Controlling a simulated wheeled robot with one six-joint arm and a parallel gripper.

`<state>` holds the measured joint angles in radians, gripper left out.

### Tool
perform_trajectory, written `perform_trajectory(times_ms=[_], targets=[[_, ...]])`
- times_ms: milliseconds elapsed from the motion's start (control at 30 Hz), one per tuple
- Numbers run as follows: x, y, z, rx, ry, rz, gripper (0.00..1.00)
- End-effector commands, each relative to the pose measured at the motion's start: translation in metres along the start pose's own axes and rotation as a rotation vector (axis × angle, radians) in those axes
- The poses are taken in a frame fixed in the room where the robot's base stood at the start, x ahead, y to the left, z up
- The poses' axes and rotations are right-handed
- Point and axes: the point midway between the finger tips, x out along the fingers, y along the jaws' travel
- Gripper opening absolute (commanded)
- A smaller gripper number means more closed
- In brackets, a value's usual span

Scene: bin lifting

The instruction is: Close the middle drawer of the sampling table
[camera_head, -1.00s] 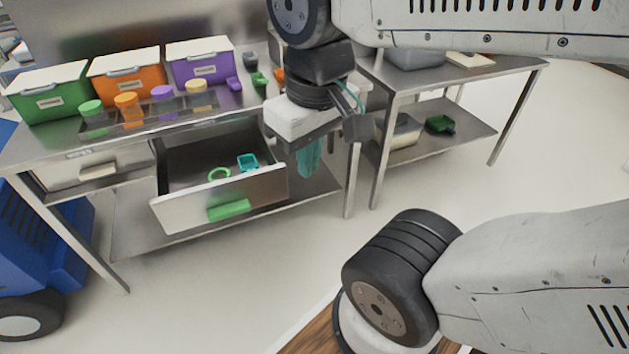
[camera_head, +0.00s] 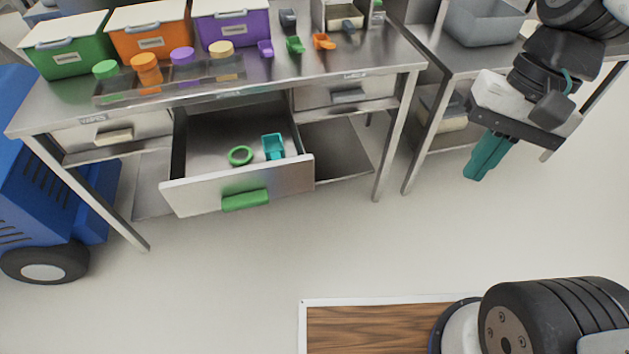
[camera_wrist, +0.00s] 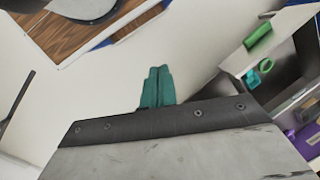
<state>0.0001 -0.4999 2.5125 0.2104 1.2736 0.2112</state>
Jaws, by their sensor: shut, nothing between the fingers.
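The middle drawer (camera_head: 186,197) of the steel sampling table (camera_head: 48,117) is pulled out, with a green handle (camera_head: 245,200) on its front. Inside lie a green ring (camera_head: 240,155) and a teal scoop (camera_head: 273,147). My gripper (camera_head: 484,160) has teal fingers held together, empty. It hangs in the air to the right of the drawer, apart from it. In the wrist view the fingers (camera_wrist: 157,88) point toward bare floor, and the open drawer (camera_wrist: 240,62) with its green handle (camera_wrist: 258,35) shows at the right.
Green (camera_head: 66,48), orange (camera_head: 150,33) and purple (camera_head: 231,25) bins stand on the table, with jars and small scoops in front. The left drawer (camera_head: 114,139) and right drawer (camera_head: 346,95) look shut. A blue cart (camera_head: 50,180) stands at left. Floor before the drawer is clear.

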Motion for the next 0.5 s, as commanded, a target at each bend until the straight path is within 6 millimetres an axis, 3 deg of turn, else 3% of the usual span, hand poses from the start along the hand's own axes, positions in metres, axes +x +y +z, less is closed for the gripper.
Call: perform_trajectory(times_ms=[500], targets=[[0.095, -0.094, -0.071, 0.94, -0.812, -0.162, 0.0]])
